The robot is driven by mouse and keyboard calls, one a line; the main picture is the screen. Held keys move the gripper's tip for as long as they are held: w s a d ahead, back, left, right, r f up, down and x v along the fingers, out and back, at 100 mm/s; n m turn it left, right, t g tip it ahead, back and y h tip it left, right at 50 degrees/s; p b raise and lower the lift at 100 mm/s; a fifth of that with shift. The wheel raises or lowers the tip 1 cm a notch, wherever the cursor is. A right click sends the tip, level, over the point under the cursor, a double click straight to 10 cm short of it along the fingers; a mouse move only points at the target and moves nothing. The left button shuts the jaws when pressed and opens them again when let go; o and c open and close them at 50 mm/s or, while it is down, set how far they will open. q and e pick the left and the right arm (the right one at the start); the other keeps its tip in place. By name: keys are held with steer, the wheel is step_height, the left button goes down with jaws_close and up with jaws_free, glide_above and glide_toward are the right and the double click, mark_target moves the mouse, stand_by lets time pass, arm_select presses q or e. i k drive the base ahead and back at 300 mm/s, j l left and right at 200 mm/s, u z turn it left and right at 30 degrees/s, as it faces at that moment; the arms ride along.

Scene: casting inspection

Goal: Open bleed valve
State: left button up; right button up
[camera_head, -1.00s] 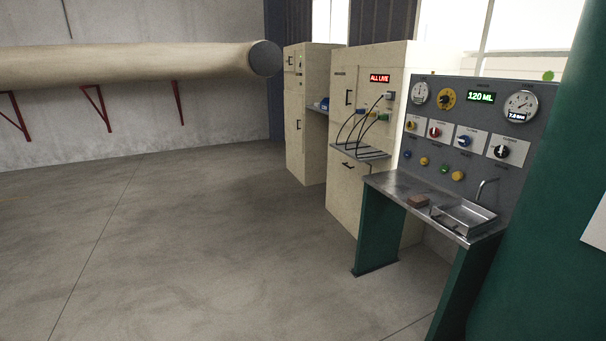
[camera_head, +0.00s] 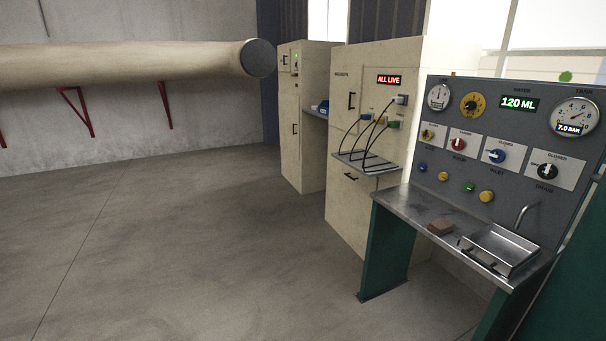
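The grey control panel (camera_head: 519,130) stands at the right with a row of rotary valves. The label under the blue one seems to read INLET and under the black one DRAIN. The labels under the yellow and red ones are too small to read surely, so I cannot tell which is the bleed valve. Neither of my grippers is in view.
Gauges and a green 120 ML display (camera_head: 518,104) sit above. A cream cabinet (camera_head: 349,215) stands left of it. The floor (camera_head: 190,240) in front is clear.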

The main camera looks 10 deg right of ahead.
mark_target(427, 134)
steer(key=i+j+z, duration=0.1)
steer(key=i, duration=0.7)
steer(key=i+z, duration=0.4)
steer(key=i+j+z, duration=0.2)
steer(key=z, duration=0.25)
steer(key=i+j+z, duration=0.1)
steer(key=z, duration=0.35)
steer(key=i+j+z, duration=0.2)
steer(key=z, duration=0.2)
steer(key=i+j+z, duration=0.2)
steer(key=z, duration=0.15)
steer(key=i+j+z, duration=0.2)
steer(key=z, duration=0.2)
steer(key=i+j+z, duration=0.15)
steer(key=j+z, duration=0.2)
